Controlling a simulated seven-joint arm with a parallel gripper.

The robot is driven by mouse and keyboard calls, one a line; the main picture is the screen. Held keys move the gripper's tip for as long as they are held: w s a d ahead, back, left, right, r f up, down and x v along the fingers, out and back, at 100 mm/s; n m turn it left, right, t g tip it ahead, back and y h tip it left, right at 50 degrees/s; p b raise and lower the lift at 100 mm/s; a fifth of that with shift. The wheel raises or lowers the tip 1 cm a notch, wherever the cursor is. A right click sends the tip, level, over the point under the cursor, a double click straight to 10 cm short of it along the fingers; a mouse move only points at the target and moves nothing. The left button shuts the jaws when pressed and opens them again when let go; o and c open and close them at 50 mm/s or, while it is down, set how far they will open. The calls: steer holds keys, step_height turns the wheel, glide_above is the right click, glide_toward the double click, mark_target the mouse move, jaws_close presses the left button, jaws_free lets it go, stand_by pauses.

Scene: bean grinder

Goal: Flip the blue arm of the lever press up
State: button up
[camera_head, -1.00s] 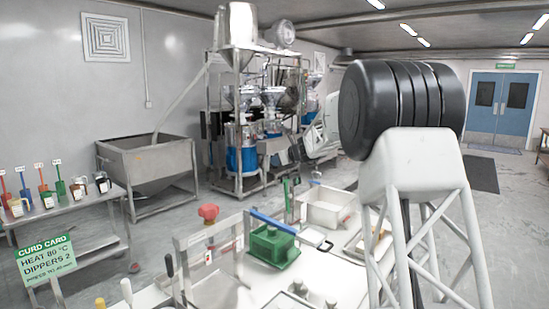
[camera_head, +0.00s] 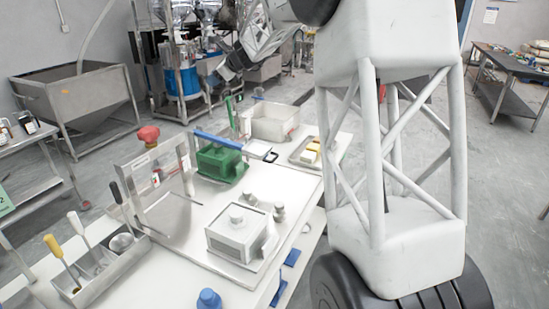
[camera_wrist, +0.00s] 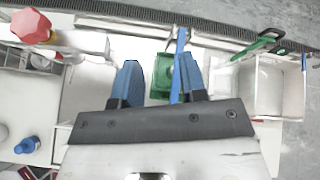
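The lever press has a green body (camera_head: 219,163) and stands on the white table in the head view. Its blue arm (camera_head: 217,139) lies low across the top, sloping slightly. In the wrist view, the green body (camera_wrist: 162,76) shows between my fingers, and the blue arm (camera_wrist: 181,45) runs beside the right finger; I cannot tell if they touch. My gripper (camera_wrist: 158,68) has its two blue fingers apart, with nothing clearly held. In the head view my gripper (camera_head: 226,75) appears above and behind the press, its fingers too small to read.
A metal frame with a red knob (camera_head: 148,134) stands left of the press. A white bin (camera_head: 275,123) and a green-handled tool (camera_head: 229,110) are behind it. A white box with a knob (camera_head: 236,235) is in front. A tool tray (camera_head: 100,272) sits front left.

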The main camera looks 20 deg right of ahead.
steer(key=s+f+n+g+h, duration=0.15)
steer(key=s+n, duration=0.45)
steer(key=s, duration=1.1)
steer(key=s+n+g+h, duration=0.2)
steer(key=s+n, duration=0.4)
steer(key=s, duration=1.1)
steer(key=s+d+f+n+g+h, duration=0.15)
steer(key=s+f, duration=0.35)
steer(key=s, duration=0.6)
steer(key=s+d+f+n+g+h, duration=0.1)
steer(key=s+d+f+n, duration=0.3)
steer(key=s, duration=0.7)
steer(key=w+d+f+m+y, duration=0.1)
steer(key=w+f+m+y, duration=0.25)
steer(key=w+m, duration=0.45)
steer(key=w+f+m+t+y, duration=0.1)
steer(key=w+f+m+y, duration=0.25)
steer(key=w+m, duration=0.5)
steer(key=w+d+f+m+y, duration=0.1)
steer(key=w+f+m+y, duration=0.35)
steer(key=w, duration=0.65)
steer(key=w+d+f+m+t, duration=0.6)
steer(key=w+d+m, duration=0.2)
steer(key=m, duration=0.1)
steer(key=w+d+f+m+t, duration=0.6)
steer(key=w+d+m, duration=0.2)
steer(key=d+m, duration=0.1)
steer(key=shift+w+d+f+m+y, duration=0.15)
steer(key=shift+d+f+m+y, duration=0.15)
steer(key=shift+m+y, duration=0.15)
